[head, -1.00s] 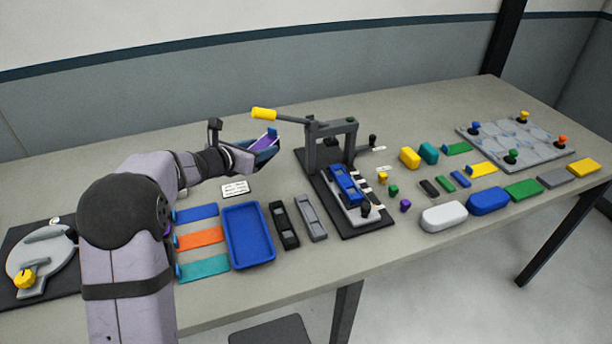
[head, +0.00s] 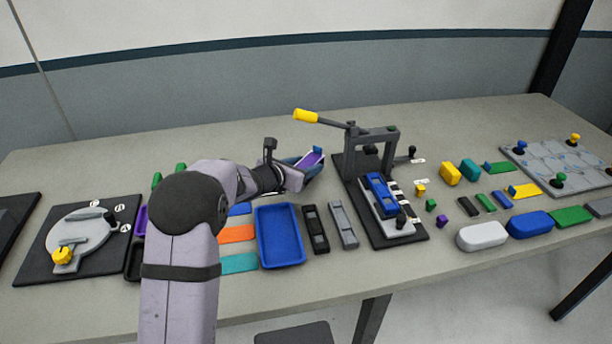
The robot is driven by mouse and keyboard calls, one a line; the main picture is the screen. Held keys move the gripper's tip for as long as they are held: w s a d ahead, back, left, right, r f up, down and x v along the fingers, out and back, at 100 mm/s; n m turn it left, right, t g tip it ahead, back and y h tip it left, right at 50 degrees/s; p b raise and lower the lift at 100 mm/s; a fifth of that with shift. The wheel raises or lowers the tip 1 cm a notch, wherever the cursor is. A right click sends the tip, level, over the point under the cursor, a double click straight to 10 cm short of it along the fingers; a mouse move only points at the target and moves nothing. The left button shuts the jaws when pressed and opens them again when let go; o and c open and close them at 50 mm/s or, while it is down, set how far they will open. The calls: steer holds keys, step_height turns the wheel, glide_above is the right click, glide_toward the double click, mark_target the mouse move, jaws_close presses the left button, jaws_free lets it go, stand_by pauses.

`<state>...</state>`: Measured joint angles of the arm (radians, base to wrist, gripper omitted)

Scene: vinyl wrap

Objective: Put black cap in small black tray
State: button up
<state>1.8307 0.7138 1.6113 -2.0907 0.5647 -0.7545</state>
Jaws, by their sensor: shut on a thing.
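My gripper (head: 296,174) is above the table behind the blue tray (head: 281,236), left of the hand press. It is shut on a purple and blue piece (head: 312,158); its exact shape is hard to make out. A small black tray (head: 132,264) shows in part left of my arm, beside the round grey fixture; my arm hides the rest. I cannot pick out a black cap with certainty; one may be hidden by my arm or gripper.
The hand press (head: 392,150) with its yellow handle stands right of my gripper. Black and grey holders (head: 316,228) lie right of the blue tray. A grey fixture (head: 80,238) with a yellow knob is at left. The table's back strip is clear.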

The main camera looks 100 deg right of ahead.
steer(key=shift+f, duration=1.8)
steer(key=shift+f, duration=0.2)
steer(key=o, duration=1.1)
steer(key=shift+r, duration=0.2)
steer(key=shift+o, duration=0.5)
steer(key=b+v, duration=0.2)
steer(key=v, duration=1)
steer(key=shift+f, duration=0.15)
